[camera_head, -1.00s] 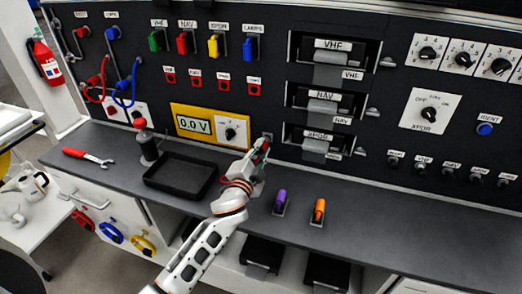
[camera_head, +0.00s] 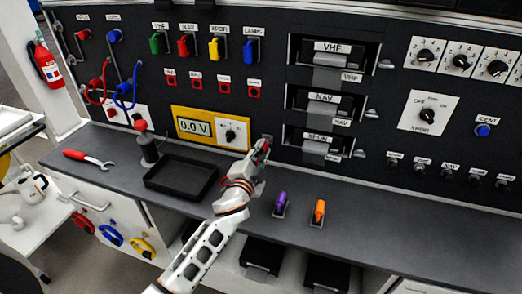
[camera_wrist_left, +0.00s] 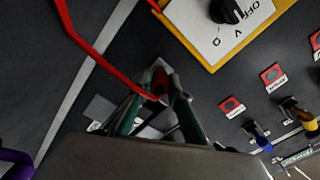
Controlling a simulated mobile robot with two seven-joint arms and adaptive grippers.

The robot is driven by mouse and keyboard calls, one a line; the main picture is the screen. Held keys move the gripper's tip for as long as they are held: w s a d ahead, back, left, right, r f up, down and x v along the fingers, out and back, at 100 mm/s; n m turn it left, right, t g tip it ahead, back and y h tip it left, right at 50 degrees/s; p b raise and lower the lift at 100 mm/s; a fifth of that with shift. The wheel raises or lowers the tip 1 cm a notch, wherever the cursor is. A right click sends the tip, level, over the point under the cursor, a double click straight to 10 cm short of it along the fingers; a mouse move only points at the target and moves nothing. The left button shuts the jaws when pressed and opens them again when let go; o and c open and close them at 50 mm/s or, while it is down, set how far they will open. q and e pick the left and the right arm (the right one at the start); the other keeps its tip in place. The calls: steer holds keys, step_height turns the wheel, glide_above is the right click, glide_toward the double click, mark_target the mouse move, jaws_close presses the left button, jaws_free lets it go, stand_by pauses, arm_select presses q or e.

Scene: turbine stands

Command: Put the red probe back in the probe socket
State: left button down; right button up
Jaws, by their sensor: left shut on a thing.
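My left gripper (camera_head: 262,150) is at the panel's foot, just right of the yellow meter. It is shut on the red probe (camera_wrist_left: 160,82), whose red body shows between the fingertips in the left wrist view. A red lead (camera_wrist_left: 88,42) runs to the probe from the upper left of that view. A small grey plate (camera_head: 267,137), possibly the probe socket, shows right behind the fingertips. The fingers hide most of it, and I cannot tell whether the probe tip is inside it. My right gripper is not in view.
The yellow meter (camera_head: 210,127) reads 0.0 V. A black tray (camera_head: 181,177) lies on the worktop left of my arm. A purple-handled item (camera_head: 281,201) and an orange-handled item (camera_head: 318,211) stand to the right. A red-handled wrench (camera_head: 88,157) lies at the far left.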

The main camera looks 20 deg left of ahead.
arm_select(q)
steer(key=shift+w+a+r, duration=0.1)
steer(key=shift+w+r, duration=0.1)
steer(key=shift+r, duration=0.2)
steer(key=c, duration=2.2)
jaws_free()
steer(key=o, duration=0.4)
steer(key=shift+w+f, duration=0.2)
steer(key=shift+w, duration=0.05)
steer(key=shift+w+f, duration=0.2)
steer(key=shift+s, duration=0.1)
steer(key=shift+o, duration=0.8)
steer(key=shift+s+r, duration=0.1)
steer(key=shift+s, duration=0.05)
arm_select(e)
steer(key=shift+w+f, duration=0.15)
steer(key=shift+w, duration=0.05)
